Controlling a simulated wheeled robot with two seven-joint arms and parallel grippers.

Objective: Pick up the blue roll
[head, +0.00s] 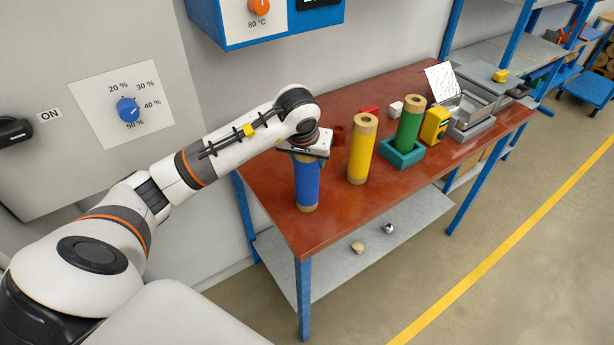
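The blue roll (307,184) stands upright on the red-brown table near its front left corner. Its lower tan core end shows, and its top is hidden by my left gripper. My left gripper (304,154) is right at the top of the blue roll, pointing down. Its fingers are small and partly hidden, so I cannot tell whether they are closed on the roll. My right gripper is not in view.
A yellow roll (361,150) stands just right of the blue one. A green roll (409,128) stands in a teal holder (402,156). A yellow device (435,125) and metal trays (466,110) are farther right. A blue control box (262,18) hangs above.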

